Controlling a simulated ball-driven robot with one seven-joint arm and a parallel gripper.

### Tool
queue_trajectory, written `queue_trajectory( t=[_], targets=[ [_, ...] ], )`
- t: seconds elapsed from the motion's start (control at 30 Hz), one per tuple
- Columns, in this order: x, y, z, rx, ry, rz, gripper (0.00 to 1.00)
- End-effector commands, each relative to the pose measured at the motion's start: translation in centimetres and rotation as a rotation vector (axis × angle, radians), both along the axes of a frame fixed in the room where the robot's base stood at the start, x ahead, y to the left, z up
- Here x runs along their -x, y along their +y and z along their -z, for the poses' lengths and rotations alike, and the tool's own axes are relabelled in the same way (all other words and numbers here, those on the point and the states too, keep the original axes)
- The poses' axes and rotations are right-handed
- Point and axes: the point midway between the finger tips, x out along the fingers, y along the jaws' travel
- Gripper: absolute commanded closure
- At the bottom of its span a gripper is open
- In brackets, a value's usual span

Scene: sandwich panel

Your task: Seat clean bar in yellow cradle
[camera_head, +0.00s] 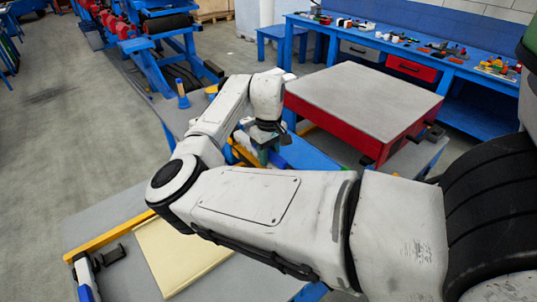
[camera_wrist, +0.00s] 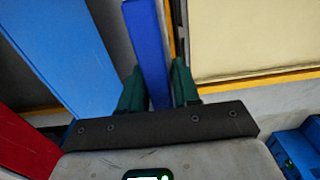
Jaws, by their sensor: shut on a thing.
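My gripper (camera_wrist: 158,72) has dark green fingers and is shut on a long blue bar (camera_wrist: 148,40) in the wrist view. In the head view my gripper (camera_head: 268,146) is low over the grey table, partly hidden by my arm. Yellow parts (camera_head: 240,152) show just left of it. In the wrist view a yellow edging (camera_wrist: 260,79) runs beside a cream panel, close to the right finger. I cannot tell which yellow part is the cradle, or whether the bar touches it.
The cream panel (camera_head: 183,252) lies on the near table. A red block with a grey top (camera_head: 365,98) stands right of my gripper, with a blue surface (camera_head: 312,156) beside it. A blue upright post (camera_head: 182,94) stands behind left. A blue workbench (camera_head: 455,68) is at the back right.

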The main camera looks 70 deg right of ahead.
Motion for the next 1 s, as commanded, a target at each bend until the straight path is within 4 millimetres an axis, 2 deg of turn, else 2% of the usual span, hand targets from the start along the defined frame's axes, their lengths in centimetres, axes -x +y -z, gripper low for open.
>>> queue_trajectory(
  t=[0.53,0.57,0.83,1.0],
  targets=[
    [-0.02,-0.02,0.68,0.001,0.000,-0.001,1.00],
    [-0.03,-0.02,0.65,0.001,-0.001,-0.001,0.66],
    [-0.02,-0.01,0.67,0.001,-0.001,0.000,0.40],
    [-0.01,0.00,0.69,0.000,0.000,0.000,0.39]
  ],
)
